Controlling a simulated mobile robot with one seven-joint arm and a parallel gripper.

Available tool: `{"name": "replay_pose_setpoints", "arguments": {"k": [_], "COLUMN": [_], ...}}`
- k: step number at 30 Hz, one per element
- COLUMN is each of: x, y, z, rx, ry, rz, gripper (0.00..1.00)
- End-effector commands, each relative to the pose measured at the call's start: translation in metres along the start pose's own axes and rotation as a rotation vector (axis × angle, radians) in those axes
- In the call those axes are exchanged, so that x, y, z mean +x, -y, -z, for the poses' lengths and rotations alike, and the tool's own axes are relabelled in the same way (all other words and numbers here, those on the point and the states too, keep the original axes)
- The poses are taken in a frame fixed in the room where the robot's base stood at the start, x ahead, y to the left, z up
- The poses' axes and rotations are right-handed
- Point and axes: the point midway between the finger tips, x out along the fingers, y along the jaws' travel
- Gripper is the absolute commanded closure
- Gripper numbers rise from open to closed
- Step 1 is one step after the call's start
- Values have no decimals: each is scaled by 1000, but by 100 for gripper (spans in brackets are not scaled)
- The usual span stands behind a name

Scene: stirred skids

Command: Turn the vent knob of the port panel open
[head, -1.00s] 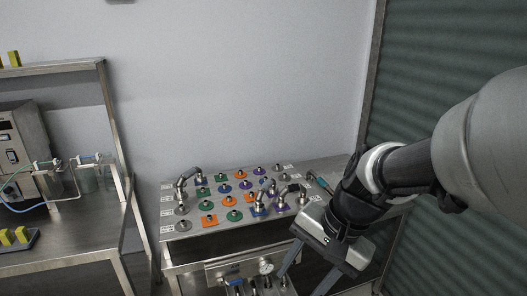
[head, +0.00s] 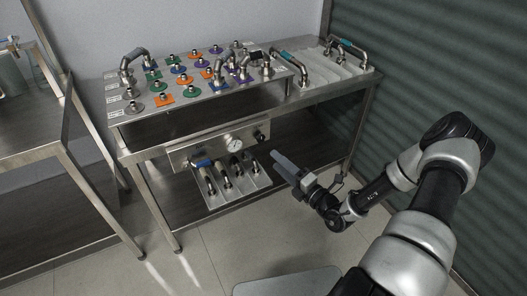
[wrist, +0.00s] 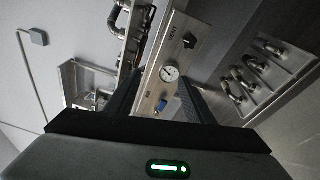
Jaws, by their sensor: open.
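The port panel (head: 216,146) is a grey metal plate on the front of the steel bench. Its vent knob (head: 258,135) is small and black, right of a round white gauge (head: 234,144). In the wrist view the black knob (wrist: 190,41) lies beside the printed word VENT, beyond the gauge (wrist: 169,73). My gripper (head: 278,163) is in front of the panel, low and to the right of the knob, apart from it. In the wrist view its two dark fingers (wrist: 160,88) are spread with nothing between them. The knob's exact angle is too small to tell.
A blue-handled part (head: 203,163) is at the panel's left. Several metal fittings (head: 226,181) stand on a tray below the panel. The bench top (head: 128,109) above holds coloured ports and bent pipes.

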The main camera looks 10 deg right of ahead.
Motion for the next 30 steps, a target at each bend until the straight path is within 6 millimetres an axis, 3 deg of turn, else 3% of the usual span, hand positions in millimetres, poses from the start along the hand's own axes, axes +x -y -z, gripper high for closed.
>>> {"name": "replay_pose_setpoints", "arguments": {"k": [1, 4, 11, 30], "x": [-5, -12, -1, 127], "y": [26, 50, 61, 69], "z": [-5, -13, -19, -42], "rx": [78, 173, 213, 209], "ry": [69, 156, 194, 190], "rz": [13, 30, 36, 36], "gripper": [52, 52, 52, 52]}}
